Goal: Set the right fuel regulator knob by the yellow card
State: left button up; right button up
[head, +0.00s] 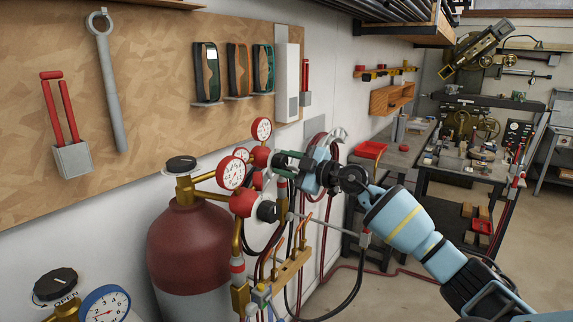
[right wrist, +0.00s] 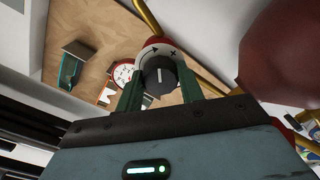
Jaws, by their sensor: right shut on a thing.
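My right gripper (head: 283,160) reaches in from the right, its green fingers at the rear red regulator (head: 260,156). In the right wrist view, the gripper (right wrist: 160,90) has its two fingers on either side of a black knob (right wrist: 160,76) and is shut on it. The knob has a pale pointer line and sits before a white ring with an arrow and a plus mark. I cannot make out a yellow card. My left gripper is out of view.
A dark red cylinder (head: 188,245) stands left of the regulators. Gauges (head: 231,173) crowd close around the gripper. A brass manifold (head: 285,276) with hoses hangs below. A pegboard (head: 150,85) with tools covers the wall. Workbenches (head: 465,165) stand at the back right.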

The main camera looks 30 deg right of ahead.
jog(key=o, duration=1)
jog(key=shift+v, duration=3.95)
